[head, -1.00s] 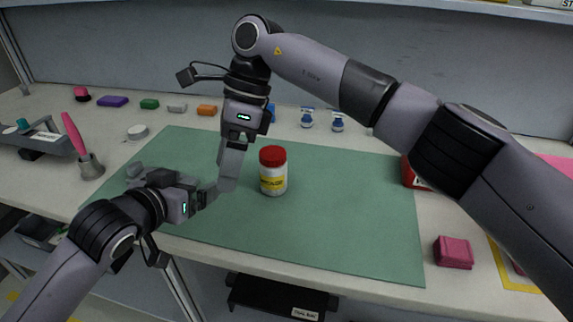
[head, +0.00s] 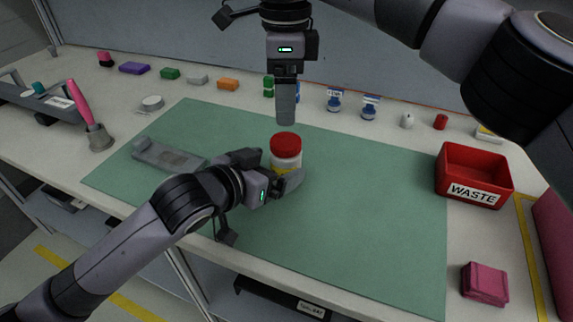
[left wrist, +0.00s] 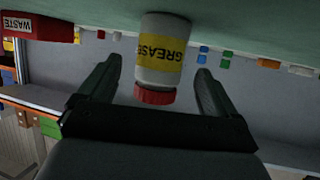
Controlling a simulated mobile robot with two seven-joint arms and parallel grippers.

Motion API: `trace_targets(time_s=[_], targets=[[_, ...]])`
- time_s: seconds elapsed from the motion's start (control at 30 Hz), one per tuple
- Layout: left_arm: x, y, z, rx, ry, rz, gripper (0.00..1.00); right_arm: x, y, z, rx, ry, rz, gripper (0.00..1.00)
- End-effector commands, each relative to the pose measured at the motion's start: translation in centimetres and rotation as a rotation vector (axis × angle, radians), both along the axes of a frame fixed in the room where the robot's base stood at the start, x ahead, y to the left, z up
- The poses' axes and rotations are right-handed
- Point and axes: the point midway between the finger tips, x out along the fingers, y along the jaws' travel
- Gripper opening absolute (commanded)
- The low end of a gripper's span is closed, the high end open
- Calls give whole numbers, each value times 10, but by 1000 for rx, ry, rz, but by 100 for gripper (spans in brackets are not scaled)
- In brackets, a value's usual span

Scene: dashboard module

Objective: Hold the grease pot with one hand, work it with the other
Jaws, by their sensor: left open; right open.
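The grease pot is a white jar (head: 286,153) with a red lid and a yellow band, upright on the green mat (head: 350,210). In the left wrist view the pot (left wrist: 160,55) reads GREASE and lies between and just ahead of the open fingers. My left gripper (head: 285,184) is low at the pot's near side, open, its fingers partly hiding the pot's lower part; the left wrist view shows its two fingers (left wrist: 155,85) apart. My right gripper (head: 286,110) points down just above and behind the red lid, apart from it; its fingers are seen edge-on.
A grey tray-like part (head: 168,157) lies on the mat at left. A red WASTE bin (head: 474,176) and a folded pink cloth (head: 485,284) are at right. Coloured blocks and small bottles (head: 370,107) line the back. The mat's right half is clear.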

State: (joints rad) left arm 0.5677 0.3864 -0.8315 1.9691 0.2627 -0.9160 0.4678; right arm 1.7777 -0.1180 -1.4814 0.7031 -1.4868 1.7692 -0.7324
Motion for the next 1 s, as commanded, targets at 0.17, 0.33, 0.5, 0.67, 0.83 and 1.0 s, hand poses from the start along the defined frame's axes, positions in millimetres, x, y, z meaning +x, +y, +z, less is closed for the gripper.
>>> trace_targets(time_s=[0.17, 0.33, 0.5, 0.67, 0.83, 1.0], targets=[[15, -11, -7, 1, -1, 1, 92, 0, 0, 0, 1, 1, 0, 80], [22, -17, -11, 0, -1, 0, 92, 0, 0, 0, 1, 1, 0, 80], [24, -18, -12, 1, -1, 0, 92, 0, 0, 0, 1, 1, 0, 80], [24, -18, -12, 1, -1, 0, 92, 0, 0, 0, 1, 1, 0, 80], [24, -17, -12, 1, -1, 0, 40, 0, 0, 0, 1, 1, 0, 80], [24, -17, -12, 0, -1, 0, 0, 0, 0, 0, 1, 1, -4, 80]])
